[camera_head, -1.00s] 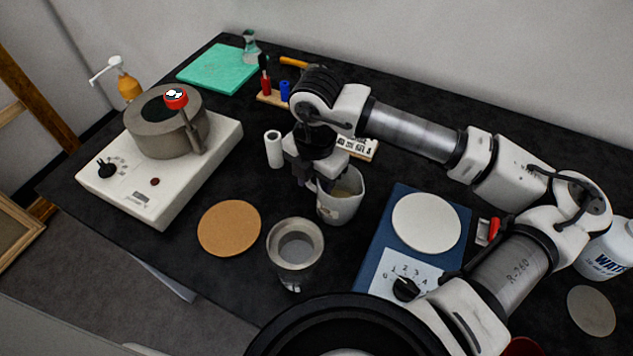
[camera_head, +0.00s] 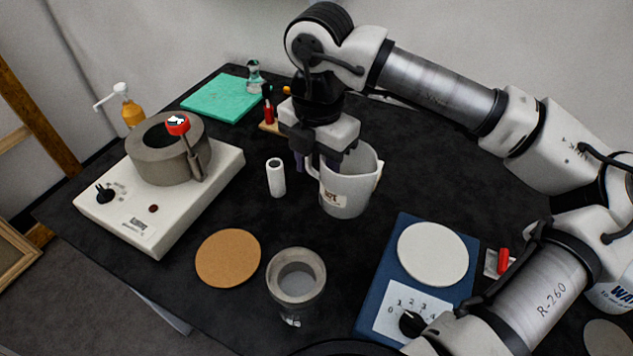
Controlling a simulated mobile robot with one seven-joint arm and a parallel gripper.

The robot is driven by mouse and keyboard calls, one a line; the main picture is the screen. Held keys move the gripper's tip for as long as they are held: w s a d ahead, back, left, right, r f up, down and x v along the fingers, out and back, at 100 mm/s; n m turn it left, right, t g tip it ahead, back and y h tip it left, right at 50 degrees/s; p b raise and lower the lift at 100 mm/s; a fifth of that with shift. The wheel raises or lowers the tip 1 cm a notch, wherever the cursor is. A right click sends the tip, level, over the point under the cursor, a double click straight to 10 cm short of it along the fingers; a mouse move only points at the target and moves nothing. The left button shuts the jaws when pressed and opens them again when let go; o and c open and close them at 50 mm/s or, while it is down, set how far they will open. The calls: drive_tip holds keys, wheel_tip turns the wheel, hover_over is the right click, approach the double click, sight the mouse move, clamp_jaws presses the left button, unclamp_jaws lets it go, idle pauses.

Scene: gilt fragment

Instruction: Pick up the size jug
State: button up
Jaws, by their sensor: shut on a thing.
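The size jug (camera_head: 347,190) is a pale grey-white jug with a small label low on its front, right of centre in the head view. Its handle is on its left side and its spout points right. My gripper (camera_head: 311,167) is shut on the handle from above. The fingertips are partly hidden by the handle and the jug. The jug looks upright and appears raised above the black table, though its exact clearance is hard to tell.
A metal beaker (camera_head: 296,285) and a cork disc (camera_head: 228,258) are in front. A white cylinder (camera_head: 276,177) stands just left of the jug. A blue hotplate (camera_head: 385,262) is at front right. A white machine with a grey pot (camera_head: 150,165) is left. Table behind the jug is partly clear.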

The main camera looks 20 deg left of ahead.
drive_tip(key=shift+r+b, duration=0.45)
drive_tip(key=shift+r, duration=3.2)
drive_tip(key=shift+s, duration=0.15)
